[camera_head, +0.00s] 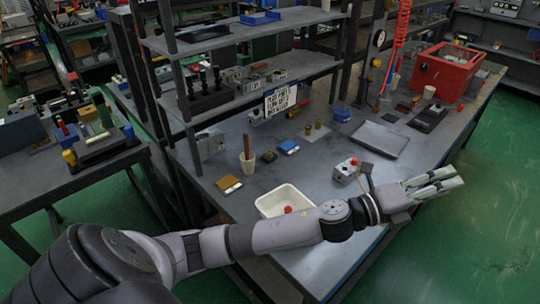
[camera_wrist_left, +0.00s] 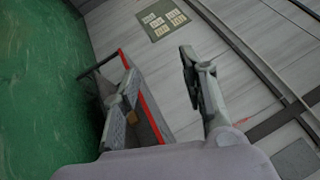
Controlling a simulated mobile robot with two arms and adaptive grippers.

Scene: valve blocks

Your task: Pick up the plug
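A small red piece (camera_head: 288,209), perhaps the plug, lies in the white tray (camera_head: 264,211) near the table's front edge. A light-grey valve block (camera_head: 343,173) stands to the right of the tray with a red knob-like part (camera_head: 354,161) on top. I cannot tell which red piece is the plug. My left gripper (camera_head: 434,184) is right of the block, out by the table's right front edge. It is open and empty. In the left wrist view its two fingers (camera_wrist_left: 165,100) stand apart with nothing between them. My right gripper is not in view.
My left arm passes in front of the tray. A flat grey plate (camera_head: 380,139) lies behind the block. A cup with a brown handle (camera_head: 247,162) and small yellow and blue pieces stand left. A red box (camera_head: 447,70) is at the back right. Shelves rise at the back left.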

